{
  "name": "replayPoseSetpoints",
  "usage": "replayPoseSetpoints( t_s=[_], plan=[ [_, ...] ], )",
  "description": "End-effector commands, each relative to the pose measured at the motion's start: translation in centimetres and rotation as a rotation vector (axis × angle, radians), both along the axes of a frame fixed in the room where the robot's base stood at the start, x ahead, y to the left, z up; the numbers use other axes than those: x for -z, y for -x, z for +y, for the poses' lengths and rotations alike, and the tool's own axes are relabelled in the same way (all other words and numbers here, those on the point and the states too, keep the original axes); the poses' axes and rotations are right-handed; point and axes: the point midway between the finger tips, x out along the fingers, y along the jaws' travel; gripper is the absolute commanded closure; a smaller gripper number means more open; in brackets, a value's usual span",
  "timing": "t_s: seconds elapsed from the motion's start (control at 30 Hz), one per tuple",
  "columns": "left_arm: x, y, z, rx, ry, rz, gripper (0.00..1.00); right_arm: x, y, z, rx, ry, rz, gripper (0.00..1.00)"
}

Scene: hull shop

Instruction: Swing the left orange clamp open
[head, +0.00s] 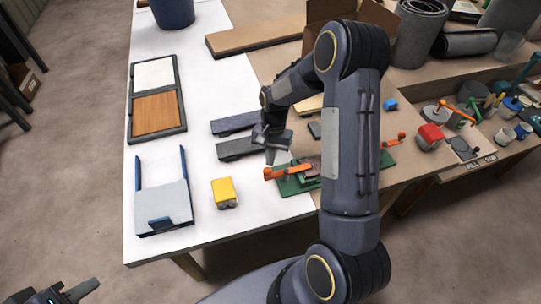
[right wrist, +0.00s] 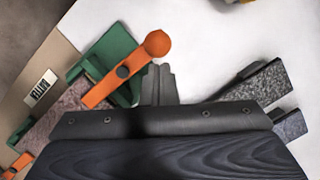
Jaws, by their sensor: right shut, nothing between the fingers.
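The left orange clamp (head: 288,172) is mounted on a green base (head: 291,188) near the table's front edge. Its arm lies across the base, with the round knob end sticking out past it to the left. In the right wrist view the clamp's orange bar (right wrist: 115,82) and ball knob show clearly. My right gripper (head: 270,154) is shut and empty, its fingers (right wrist: 160,84) beside the bar just below the knob; whether they touch is unclear. My right arm hides part of the base. My left gripper (head: 70,291) is at the bottom left, away from the table.
Another orange clamp (head: 394,140) is on the right, past my arm. Dark grey blocks (head: 236,148) lie behind the gripper. A yellow block (head: 224,193) and a blue-armed holder (head: 164,207) stand to the left. White tabletop is clear between these.

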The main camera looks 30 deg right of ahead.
Motion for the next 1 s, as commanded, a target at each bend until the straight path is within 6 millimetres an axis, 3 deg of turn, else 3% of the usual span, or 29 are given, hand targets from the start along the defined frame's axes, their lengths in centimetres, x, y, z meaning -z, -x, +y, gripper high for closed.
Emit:
replayPoseSetpoints(
  t_s=[1.0],
  plan=[
    [0.83,0.01,0.0,0.0,0.0,0.0,0.64,0.05,0.62,0.59,-0.167,0.0,0.0,1.0]
  ],
)
